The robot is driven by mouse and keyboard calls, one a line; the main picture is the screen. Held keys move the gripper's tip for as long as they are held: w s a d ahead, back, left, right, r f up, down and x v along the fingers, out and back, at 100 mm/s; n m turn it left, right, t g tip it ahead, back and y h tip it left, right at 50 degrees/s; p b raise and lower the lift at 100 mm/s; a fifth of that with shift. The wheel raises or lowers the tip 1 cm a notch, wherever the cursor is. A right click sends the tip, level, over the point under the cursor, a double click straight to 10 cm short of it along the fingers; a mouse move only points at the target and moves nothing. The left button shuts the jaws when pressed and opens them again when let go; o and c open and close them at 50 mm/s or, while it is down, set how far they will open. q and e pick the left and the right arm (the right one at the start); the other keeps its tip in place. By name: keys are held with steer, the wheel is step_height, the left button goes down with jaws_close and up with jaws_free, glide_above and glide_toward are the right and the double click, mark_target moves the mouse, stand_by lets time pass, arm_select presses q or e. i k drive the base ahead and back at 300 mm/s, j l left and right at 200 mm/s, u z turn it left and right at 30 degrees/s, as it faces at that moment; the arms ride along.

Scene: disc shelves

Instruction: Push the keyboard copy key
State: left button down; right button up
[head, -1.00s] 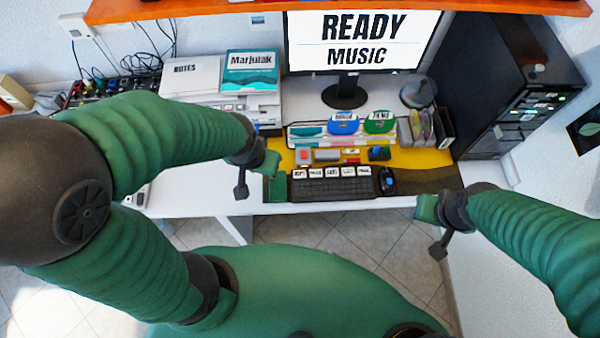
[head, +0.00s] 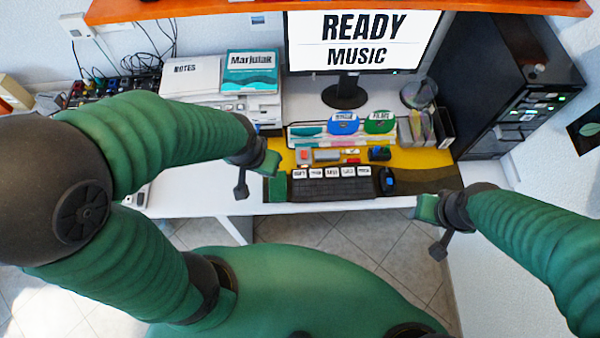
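The dark keyboard (head: 333,188) lies on the desk in the middle of the head view. Along its back edge is a row of several white-labelled keys. The leftmost labelled key (head: 299,174) may be the copy key, but the lettering is too small to read surely. My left gripper (head: 255,177) is at the desk's front edge, left of the keyboard and apart from it. Its two fingers stand apart with nothing between them. My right gripper (head: 433,229) is right of and nearer than the keyboard, also with fingers apart and empty.
The monitor (head: 362,40) reads "READY MUSIC". A mouse (head: 388,181) sits right of the keyboard. A green block (head: 277,188) is at its left. Small items and a disc rack (head: 342,134) stand behind it. A black cabinet (head: 500,80) is at the right.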

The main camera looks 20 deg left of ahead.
mark_target(298, 174)
steer(key=i+l+u, duration=0.1)
steer(key=l+u, duration=0.65)
steer(key=l, duration=0.15)
steer(key=i, duration=0.05)
